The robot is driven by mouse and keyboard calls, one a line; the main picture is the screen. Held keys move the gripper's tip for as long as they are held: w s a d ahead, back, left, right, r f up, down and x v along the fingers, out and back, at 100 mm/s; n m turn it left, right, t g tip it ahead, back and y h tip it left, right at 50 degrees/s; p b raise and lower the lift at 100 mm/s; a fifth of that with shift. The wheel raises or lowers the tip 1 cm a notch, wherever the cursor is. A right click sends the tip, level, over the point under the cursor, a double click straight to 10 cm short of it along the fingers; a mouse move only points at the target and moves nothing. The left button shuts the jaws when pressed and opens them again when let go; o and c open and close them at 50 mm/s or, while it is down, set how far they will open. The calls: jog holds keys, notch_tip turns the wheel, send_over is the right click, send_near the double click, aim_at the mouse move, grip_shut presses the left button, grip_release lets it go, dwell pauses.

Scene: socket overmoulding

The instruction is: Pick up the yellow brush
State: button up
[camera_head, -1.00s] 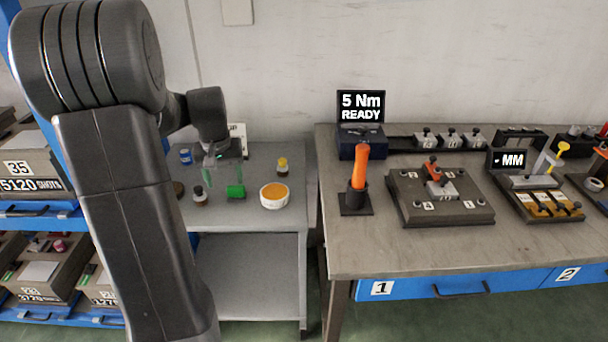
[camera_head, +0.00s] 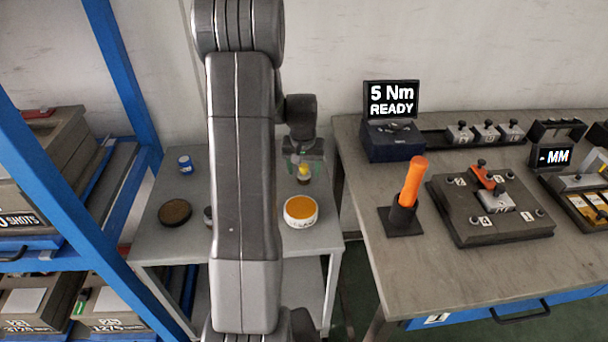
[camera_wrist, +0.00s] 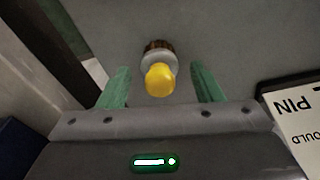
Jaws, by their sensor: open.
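The yellow brush (camera_wrist: 160,78) stands on the small grey table, seen from above in the wrist view. It has a rounded yellow top, a pale collar and a brown part. In the head view the yellow brush (camera_head: 304,172) shows just below my gripper (camera_head: 303,160). In the wrist view my gripper (camera_wrist: 160,90) is open, with one green finger on each side of the brush and gaps between. I cannot tell how far above the brush the fingertips are.
A white tub with orange contents (camera_head: 300,211) stands close in front of the brush. A dark round pad (camera_head: 175,212) and a blue jar (camera_head: 186,165) are at left. A printed card (camera_wrist: 296,125) shows in the wrist view. The workbench (camera_head: 375,195) stands right.

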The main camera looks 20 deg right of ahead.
aim_at(304, 165)
jog(key=shift+f, duration=0.9)
jog(key=shift+c, duration=0.2)
jog(key=c, duration=1)
jog(key=shift+c, duration=0.2)
jog(key=shift+r, duration=0.1)
notch_tip(304, 165, up, 10)
jog(key=shift+f, duration=0.1)
